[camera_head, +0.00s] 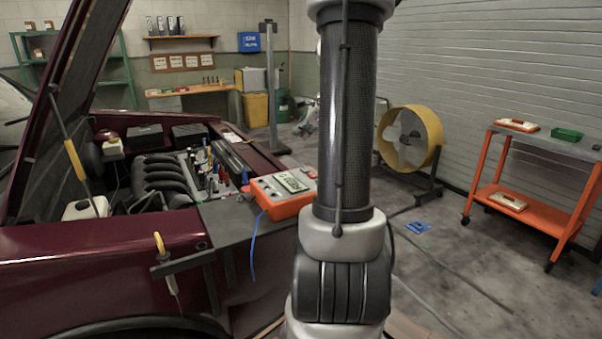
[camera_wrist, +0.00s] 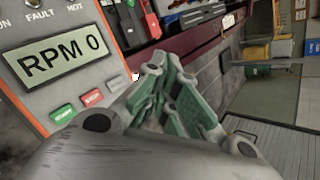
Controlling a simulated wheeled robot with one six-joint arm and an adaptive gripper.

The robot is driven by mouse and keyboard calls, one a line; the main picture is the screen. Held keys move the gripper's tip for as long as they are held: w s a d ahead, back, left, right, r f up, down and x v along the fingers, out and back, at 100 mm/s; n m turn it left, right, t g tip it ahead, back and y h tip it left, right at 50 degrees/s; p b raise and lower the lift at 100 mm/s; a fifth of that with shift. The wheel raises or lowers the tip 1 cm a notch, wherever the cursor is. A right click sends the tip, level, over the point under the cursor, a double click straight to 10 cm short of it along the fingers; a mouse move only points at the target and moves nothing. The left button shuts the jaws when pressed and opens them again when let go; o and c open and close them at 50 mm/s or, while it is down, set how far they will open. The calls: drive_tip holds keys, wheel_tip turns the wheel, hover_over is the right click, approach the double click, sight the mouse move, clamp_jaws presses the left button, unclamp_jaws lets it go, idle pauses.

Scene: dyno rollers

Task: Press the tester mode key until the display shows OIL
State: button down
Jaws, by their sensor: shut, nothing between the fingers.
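The tester is an orange box with a light grey face (camera_head: 284,188), lying on the car's front edge in the head view. In the wrist view its face (camera_wrist: 22,35) fills the upper left. The display (camera_wrist: 55,58) reads "RPM 0". Below it are a green key (camera_wrist: 62,114) and a red key (camera_wrist: 91,97); their small labels are hard to read. My gripper (camera_wrist: 168,72) is shut and empty, just right of the tester's face. I cannot tell whether it touches the tester, and it may hide part of the lower edge. My arm hides the gripper in the head view.
The open car bay with hand tools (camera_head: 210,175) lies beside the tester. A blue cable (camera_head: 252,245) hangs from it. A yellow fan (camera_head: 410,138) and an orange cart (camera_head: 535,213) stand to the right. Floor between them is mostly clear, with cables.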

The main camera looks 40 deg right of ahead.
sight(302, 170)
drive_tip(key=shift+f, duration=0.1)
drive_tip(key=shift+f, duration=4.35)
drive_tip(key=shift+f, duration=0.1)
drive_tip(key=shift+f, duration=0.3)
drive_tip(key=shift+f, duration=0.4)
drive_tip(key=shift+r, duration=0.8)
drive_tip(key=shift+r, duration=0.1)
